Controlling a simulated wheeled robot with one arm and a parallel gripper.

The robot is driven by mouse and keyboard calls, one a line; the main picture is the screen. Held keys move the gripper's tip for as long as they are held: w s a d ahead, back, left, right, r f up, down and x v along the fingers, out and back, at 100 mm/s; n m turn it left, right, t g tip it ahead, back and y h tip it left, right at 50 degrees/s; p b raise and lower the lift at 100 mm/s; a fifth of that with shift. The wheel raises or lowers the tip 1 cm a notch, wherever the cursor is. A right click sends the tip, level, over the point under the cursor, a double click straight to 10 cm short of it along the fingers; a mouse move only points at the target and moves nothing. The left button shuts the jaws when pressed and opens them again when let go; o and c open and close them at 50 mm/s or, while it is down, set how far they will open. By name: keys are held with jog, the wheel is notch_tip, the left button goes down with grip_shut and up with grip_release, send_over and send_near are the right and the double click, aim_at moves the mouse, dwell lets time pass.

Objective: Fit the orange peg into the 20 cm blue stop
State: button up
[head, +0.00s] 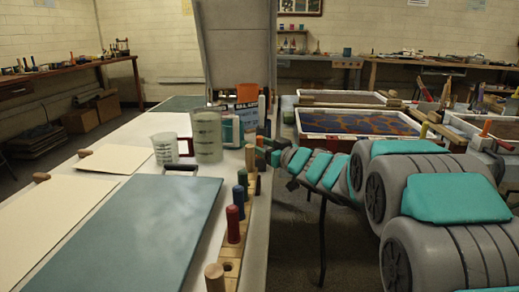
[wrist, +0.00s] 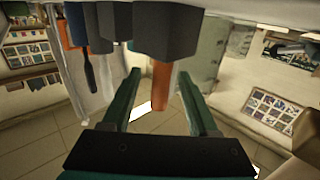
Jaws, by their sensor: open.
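In the wrist view an orange peg (wrist: 161,82) shows against a dark grey block (wrist: 168,32), its free end between my fingers. My gripper (wrist: 160,76) is open, with one finger on each side of the peg and a visible gap to both. In the head view my gripper (head: 267,150) is at the table's right edge, by the far end of the wooden peg rail (head: 230,252). The orange peg cannot be made out clearly there. Blue pegs (head: 238,195) stand in the rail, but I cannot tell which thing is the 20 cm blue stop.
A red peg (head: 233,225) and a wooden peg (head: 214,277) stand in the rail. Clear beakers (head: 208,135) and an orange cup (head: 247,92) are beyond on the table. A blue-grey sheet (head: 150,230) lies left. Marbling trays (head: 355,135) stand right, across a gap.

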jog(key=shift+x, duration=1.05)
jog(key=shift+c, duration=0.4)
grip_shut()
